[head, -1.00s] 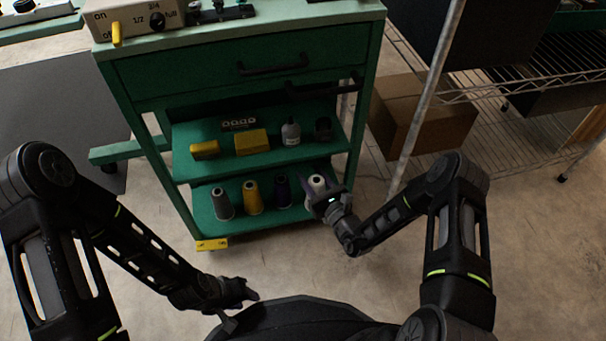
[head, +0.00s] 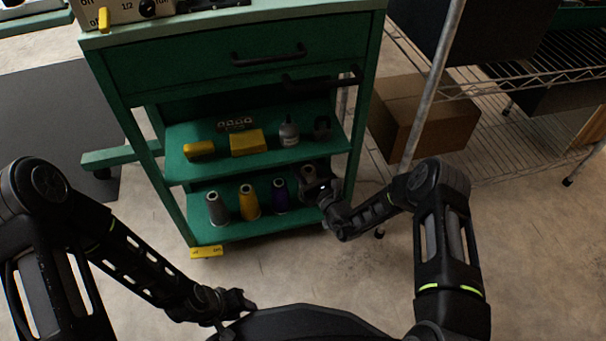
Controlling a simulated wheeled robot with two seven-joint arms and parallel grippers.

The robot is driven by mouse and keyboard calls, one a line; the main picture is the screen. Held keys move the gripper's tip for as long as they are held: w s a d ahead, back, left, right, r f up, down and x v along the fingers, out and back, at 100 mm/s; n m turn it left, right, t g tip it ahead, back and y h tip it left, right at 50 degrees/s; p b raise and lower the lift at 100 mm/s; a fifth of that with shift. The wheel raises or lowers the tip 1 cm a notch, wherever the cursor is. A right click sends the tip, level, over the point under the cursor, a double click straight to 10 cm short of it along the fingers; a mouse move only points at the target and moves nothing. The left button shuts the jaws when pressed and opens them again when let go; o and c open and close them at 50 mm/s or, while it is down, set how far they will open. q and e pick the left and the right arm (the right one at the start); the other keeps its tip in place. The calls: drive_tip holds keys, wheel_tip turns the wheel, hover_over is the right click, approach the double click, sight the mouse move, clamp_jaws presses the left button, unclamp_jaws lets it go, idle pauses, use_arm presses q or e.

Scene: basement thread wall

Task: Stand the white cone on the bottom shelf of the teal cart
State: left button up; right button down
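The white cone (head: 308,173) is at the right end of the teal cart's bottom shelf (head: 232,233), in shadow. My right gripper (head: 317,187) is at the cone from the front right and looks shut on it, covering its lower part. I cannot tell whether its base touches the shelf. A grey cone (head: 217,209), a yellow cone (head: 249,203) and a purple cone (head: 280,196) stand upright in a row to its left. My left gripper (head: 246,302) is low in front of the cart, away from the cones; its fingers are too small to read.
The middle shelf (head: 182,173) above holds yellow blocks, a grey bottle (head: 288,132) and a dark item. A drawer handle (head: 268,56) juts out above. A metal pole (head: 432,85) and a cardboard box (head: 425,115) are at the right.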

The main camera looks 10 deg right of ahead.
wheel_tip(320, 180, down, 4)
drive_tip(key=shift+r+b, duration=0.2)
drive_tip(key=shift+b, duration=0.7)
drive_tip(key=shift+w+f+b, duration=0.1)
drive_tip(key=shift+w+b, duration=0.05)
drive_tip(key=shift+b, duration=0.15)
drive_tip(key=c, duration=0.8)
unclamp_jaws()
